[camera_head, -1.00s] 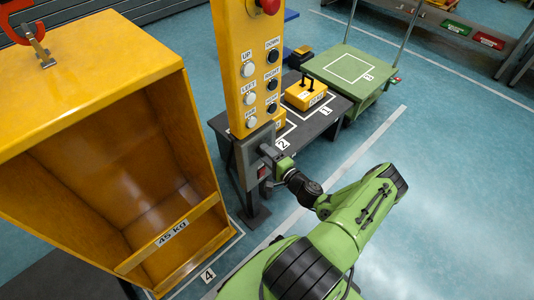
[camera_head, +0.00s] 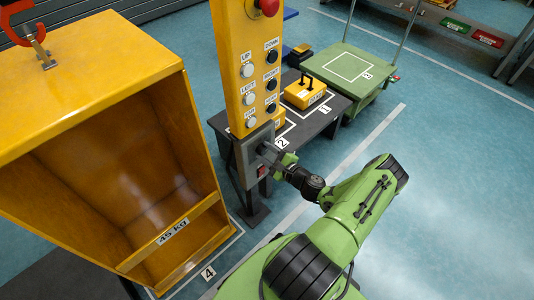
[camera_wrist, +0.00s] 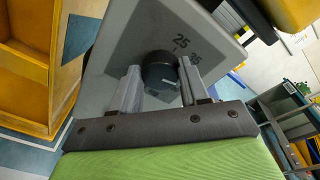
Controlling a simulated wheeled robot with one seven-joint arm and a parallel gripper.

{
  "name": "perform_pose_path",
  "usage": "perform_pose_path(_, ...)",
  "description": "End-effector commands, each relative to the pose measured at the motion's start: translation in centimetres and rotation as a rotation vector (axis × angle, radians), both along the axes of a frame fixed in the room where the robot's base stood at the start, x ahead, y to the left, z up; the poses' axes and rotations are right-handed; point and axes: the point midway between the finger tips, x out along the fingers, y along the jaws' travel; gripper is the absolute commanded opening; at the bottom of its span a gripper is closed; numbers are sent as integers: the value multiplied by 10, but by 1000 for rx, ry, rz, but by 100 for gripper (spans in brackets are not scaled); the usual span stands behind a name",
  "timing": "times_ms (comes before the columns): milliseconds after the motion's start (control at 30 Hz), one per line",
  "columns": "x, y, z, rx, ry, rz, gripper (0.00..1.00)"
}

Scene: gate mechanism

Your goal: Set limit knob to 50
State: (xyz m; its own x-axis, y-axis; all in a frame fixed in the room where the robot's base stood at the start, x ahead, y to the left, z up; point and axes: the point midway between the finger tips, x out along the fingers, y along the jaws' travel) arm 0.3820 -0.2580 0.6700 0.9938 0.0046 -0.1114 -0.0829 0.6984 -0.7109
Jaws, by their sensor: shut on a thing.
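The dark round limit knob (camera_wrist: 158,70) is on the grey panel (camera_wrist: 122,45) in the wrist view. My gripper (camera_wrist: 160,79) has its two fingers on either side of the knob and is shut on it. A printed 25 and a second, partly legible number are beside the knob; other scale marks are hidden or unclear. A pale mark shows on the knob's face. In the head view the grey box (camera_head: 243,160) is at the bottom of the yellow control post, and my gripper (camera_head: 268,152) reaches it from the right. The knob is hidden there.
The yellow post (camera_head: 236,60) carries several white and black buttons and a red stop button (camera_head: 267,5). A big yellow 45 kg crate (camera_head: 100,50) stands at left. A dark table (camera_head: 325,120) with yellow weights and a green cart (camera_head: 350,68) are behind.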

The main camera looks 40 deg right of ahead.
Motion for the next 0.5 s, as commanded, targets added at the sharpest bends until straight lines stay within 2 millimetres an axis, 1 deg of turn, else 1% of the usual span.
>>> perform_pose_path(500, 0, 0, 0, 30, 2, 1, 14)
